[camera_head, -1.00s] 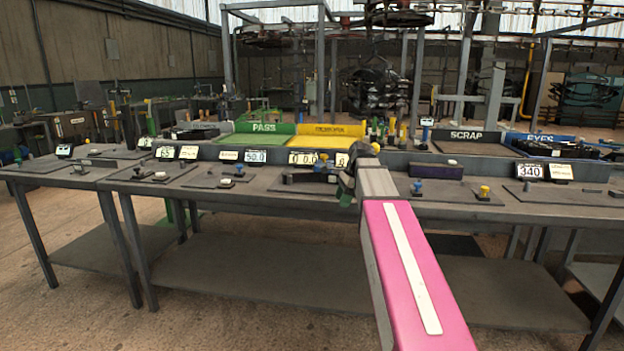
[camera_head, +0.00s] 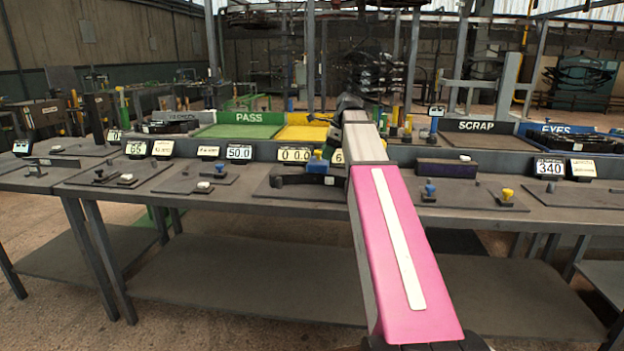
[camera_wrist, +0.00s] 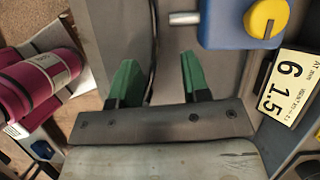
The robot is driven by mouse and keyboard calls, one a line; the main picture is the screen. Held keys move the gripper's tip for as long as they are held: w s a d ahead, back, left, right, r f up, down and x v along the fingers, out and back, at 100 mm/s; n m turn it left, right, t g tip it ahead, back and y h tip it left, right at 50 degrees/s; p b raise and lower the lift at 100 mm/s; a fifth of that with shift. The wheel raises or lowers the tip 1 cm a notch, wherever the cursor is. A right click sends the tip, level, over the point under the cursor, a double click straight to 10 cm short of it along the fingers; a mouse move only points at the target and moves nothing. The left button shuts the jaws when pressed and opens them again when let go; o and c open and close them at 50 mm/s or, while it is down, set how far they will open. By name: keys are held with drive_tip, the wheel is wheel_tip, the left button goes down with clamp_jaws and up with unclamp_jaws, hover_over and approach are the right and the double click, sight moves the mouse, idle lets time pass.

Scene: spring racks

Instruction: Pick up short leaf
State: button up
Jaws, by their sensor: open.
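A dark, slightly curved bar (camera_head: 300,180), which looks like a leaf, lies on the bench just left of my arm in the head view. Its right end is near my arm, and I cannot tell whether it is the short leaf. In the wrist view my gripper (camera_wrist: 158,75) has two green fingers spread apart with nothing held. A thin dark curved strip (camera_wrist: 153,45) shows between the fingers; I cannot tell if it is the leaf's edge. In the head view my gripper is hidden behind my arm.
A blue block with a yellow knob (camera_wrist: 240,22) and a 61.5 label (camera_wrist: 287,90) are close to the right of the fingers. Green PASS (camera_head: 240,131), yellow and black SCRAP (camera_head: 480,140) trays stand behind. A dark purple block (camera_head: 446,168) lies right of my arm.

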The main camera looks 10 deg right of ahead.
sight(315, 174)
drive_tip(key=x, duration=0.5)
drive_tip(key=shift+a+f, duration=0.1)
drive_tip(key=x, duration=0.4)
drive_tip(key=shift+s+a, duration=0.3)
drive_tip(key=shift+a, duration=0.15)
drive_tip(key=shift+a+f, duration=0.15)
drive_tip(key=shift+f, duration=0.25)
drive_tip(key=shift+c, duration=0.3)
clamp_jaws()
